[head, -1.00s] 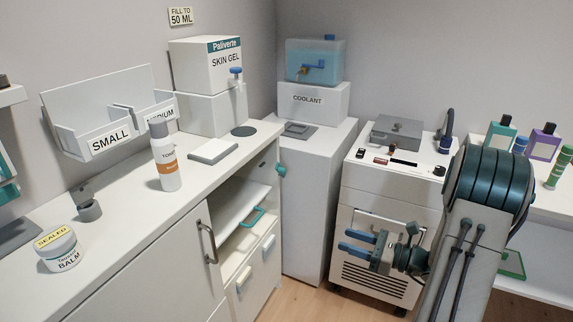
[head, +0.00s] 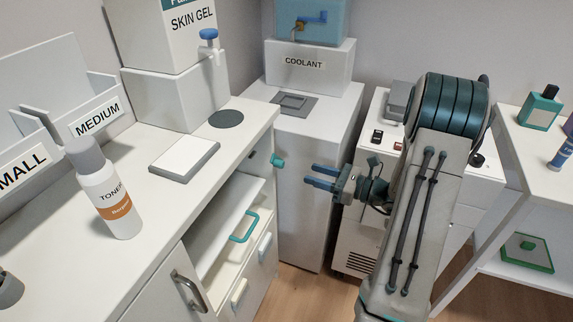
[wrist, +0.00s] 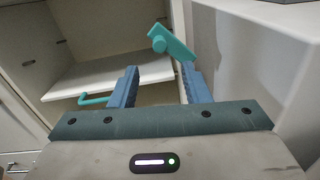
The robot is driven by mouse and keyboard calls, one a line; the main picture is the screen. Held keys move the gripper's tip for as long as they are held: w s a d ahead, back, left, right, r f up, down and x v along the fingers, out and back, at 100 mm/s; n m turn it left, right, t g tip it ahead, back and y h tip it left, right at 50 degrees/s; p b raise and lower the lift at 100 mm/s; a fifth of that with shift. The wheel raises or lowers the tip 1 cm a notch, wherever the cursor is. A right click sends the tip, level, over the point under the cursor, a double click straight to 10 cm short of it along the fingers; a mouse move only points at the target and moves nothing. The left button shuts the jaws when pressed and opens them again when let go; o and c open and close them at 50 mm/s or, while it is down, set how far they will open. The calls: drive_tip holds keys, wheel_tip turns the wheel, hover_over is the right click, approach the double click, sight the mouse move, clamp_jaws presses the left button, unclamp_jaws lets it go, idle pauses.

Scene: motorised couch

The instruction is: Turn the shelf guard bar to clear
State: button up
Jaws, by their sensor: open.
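The teal guard bar (head: 277,160) sits at the right front edge of the open cabinet bay. In the wrist view the bar (wrist: 172,44) is a short teal piece with a round boss, slanting down to the right. A white shelf (head: 228,212) with a teal loop handle (head: 245,228) is inside the bay; the handle also shows in the wrist view (wrist: 97,98). My gripper (head: 309,176) is open and empty, pointing left toward the bar and apart from it in the head view. In the wrist view the bar shows beyond and above the fingertips (wrist: 160,70), nearer the right one.
The white pedestal (head: 305,190) with the coolant dispenser (head: 315,60) stands close behind my gripper. A toner bottle (head: 110,195) and a flat pad (head: 185,160) are on the counter. Drawers (head: 252,275) lie below the shelf. Some wooden floor (head: 305,295) is clear.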

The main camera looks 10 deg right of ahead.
sight(283, 165)
drive_tip(key=x, duration=0.9)
drive_tip(key=shift+w+a+b, duration=0.1)
drive_tip(key=shift+b, duration=0.3)
clamp_jaws()
